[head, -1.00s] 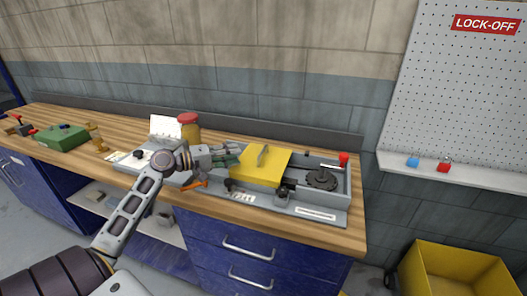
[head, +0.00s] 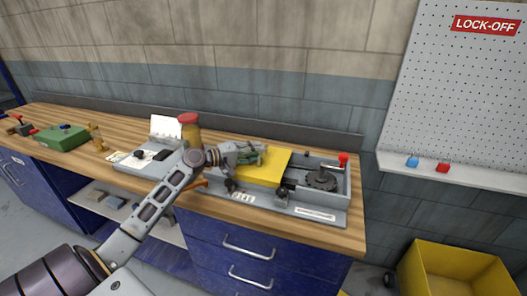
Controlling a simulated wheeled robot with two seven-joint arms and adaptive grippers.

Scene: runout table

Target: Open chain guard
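The yellow chain guard (head: 270,171) lies flat over the left and middle part of the grey runout unit (head: 342,190) on the bench. My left gripper (head: 259,156) reaches in from the left over the guard, at the place of its handle. The gripper hides the handle, and I cannot tell whether the fingers are open or closed around it. To the right of the guard a dark sprocket (head: 321,180) shows uncovered, with a red-knobbed lever (head: 343,158) beside it. My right gripper is not in view.
The wooden bench (head: 150,186) also carries a red-lidded jar (head: 189,130), a white-grey box (head: 140,160) and a green device (head: 62,138) at left. A pegboard shelf (head: 480,178) with blue and red padlocks is at right, above a yellow bin (head: 460,270).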

